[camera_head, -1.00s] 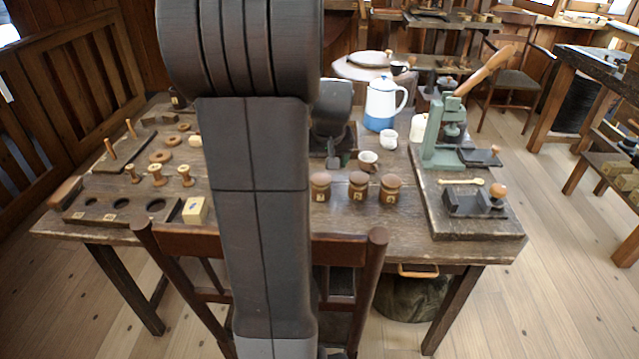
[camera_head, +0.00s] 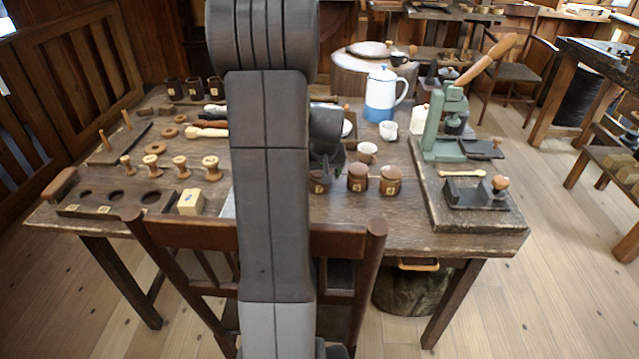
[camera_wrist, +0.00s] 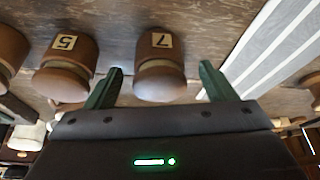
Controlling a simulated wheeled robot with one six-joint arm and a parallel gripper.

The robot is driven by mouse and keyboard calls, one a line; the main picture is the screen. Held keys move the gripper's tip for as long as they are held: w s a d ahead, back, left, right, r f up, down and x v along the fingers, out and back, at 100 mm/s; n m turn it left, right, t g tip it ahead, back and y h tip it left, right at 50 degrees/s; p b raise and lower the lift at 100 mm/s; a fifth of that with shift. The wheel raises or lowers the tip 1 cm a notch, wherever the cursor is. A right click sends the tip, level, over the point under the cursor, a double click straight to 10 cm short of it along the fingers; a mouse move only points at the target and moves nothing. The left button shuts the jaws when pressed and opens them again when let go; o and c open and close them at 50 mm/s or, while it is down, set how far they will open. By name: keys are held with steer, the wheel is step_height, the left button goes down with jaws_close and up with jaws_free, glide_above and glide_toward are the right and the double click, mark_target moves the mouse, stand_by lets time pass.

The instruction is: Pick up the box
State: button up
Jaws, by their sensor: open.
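A small pale wooden box (camera_head: 191,201) with a dark mark on its face sits near the table's front edge, left of my arm in the head view. Three brown lidded round boxes stand in a row right of my arm: left (camera_head: 320,184), middle (camera_head: 358,178) and right (camera_head: 390,181). In the wrist view, a round box labelled 7 (camera_wrist: 160,80) lies between my fingers' directions, and one labelled 5 (camera_wrist: 66,68) is left of it. My gripper (camera_wrist: 161,72) is open and empty, its fingers on either side of box 7; contact cannot be told.
A holed wooden tray (camera_head: 115,203) and several spools (camera_head: 180,167) are on the left. A white cup (camera_head: 367,152) and blue-white pot (camera_head: 384,100) stand behind the round boxes. A green press (camera_head: 445,125) is on the right. A chair back (camera_head: 345,245) stands in front.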

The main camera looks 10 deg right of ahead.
steer(key=shift+x, duration=1.45)
steer(key=shift+c, duration=0.5)
steer(key=c, duration=1)
steer(key=shift+r, duration=0.15)
